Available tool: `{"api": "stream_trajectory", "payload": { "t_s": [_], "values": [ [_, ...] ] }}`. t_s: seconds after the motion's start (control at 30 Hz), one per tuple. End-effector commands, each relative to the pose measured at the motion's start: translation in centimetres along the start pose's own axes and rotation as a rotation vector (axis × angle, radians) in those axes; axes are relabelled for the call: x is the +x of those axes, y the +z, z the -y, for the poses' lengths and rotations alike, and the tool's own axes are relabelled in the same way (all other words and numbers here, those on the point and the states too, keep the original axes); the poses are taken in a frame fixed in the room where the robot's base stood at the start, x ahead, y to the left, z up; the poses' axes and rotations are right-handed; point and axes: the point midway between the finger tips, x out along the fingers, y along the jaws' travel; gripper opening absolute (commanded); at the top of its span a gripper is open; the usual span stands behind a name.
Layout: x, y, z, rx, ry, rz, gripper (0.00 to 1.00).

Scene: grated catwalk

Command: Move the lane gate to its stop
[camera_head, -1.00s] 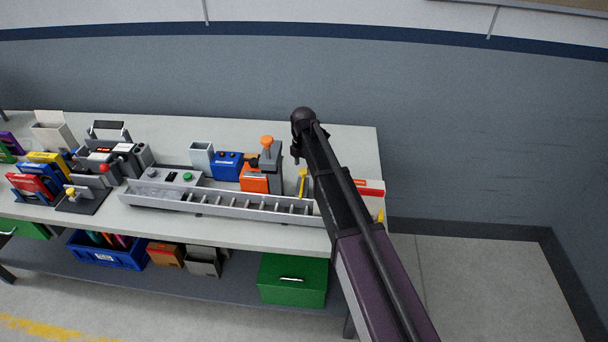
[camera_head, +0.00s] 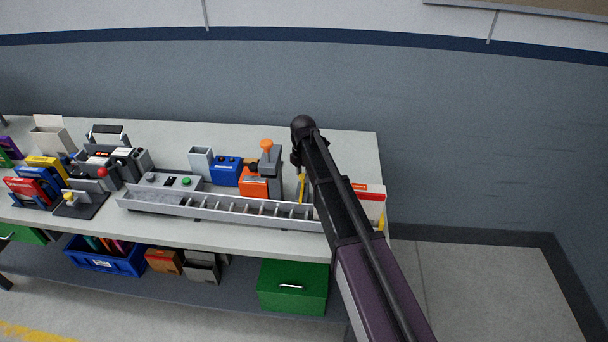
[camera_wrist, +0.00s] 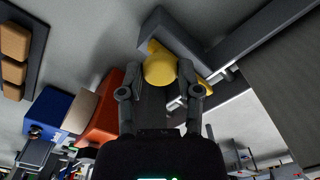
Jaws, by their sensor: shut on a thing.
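The lane gate is a yellow upright piece (camera_head: 302,187) near the right end of the grey roller lane (camera_head: 215,208). Its lower part and surroundings are partly hidden by my arm. In the wrist view its rounded yellow knob (camera_wrist: 160,68) sits between my fingers, with a yellow arm reaching right beside the grey rail (camera_wrist: 240,45). My gripper (camera_wrist: 162,88) is shut on this knob from above. In the head view my gripper (camera_head: 298,163) is small and dark above the gate, and its fingertips are hard to make out.
An orange-knobbed grey device (camera_head: 270,165) and a blue box (camera_head: 227,171) stand left of the gate, behind the lane. A red-and-white block (camera_head: 370,191) lies right of my arm. The bench's back right corner is clear.

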Motion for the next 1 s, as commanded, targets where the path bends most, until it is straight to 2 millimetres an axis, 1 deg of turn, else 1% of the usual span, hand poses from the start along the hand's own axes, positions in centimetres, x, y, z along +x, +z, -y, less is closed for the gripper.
{"api": "stream_trajectory", "payload": {
  "t_s": [0.17, 0.27, 0.4, 0.5, 0.6, 0.87, 0.9, 1.0],
  "values": [
    [0.0, -0.3, 0.4, 0.0, 0.0, 0.0, 0.0],
    [0.0, -1.3, 1.4, 0.0, -0.001, 0.0, 0.0],
    [0.0, -3.1, 3.3, -0.001, -0.001, 0.0, 0.0],
    [0.0, -4.0, 4.2, -0.001, -0.001, 0.0, 0.0],
    [0.0, -4.4, 4.5, -0.001, -0.001, 0.0, 0.0],
    [0.1, -4.5, 4.6, 0.0, -0.005, -0.003, 0.0],
    [0.1, -4.5, 4.6, 0.0, -0.005, -0.003, 0.54],
    [0.1, -4.5, 4.6, 0.0, -0.005, -0.003, 0.79]
  ]
}}
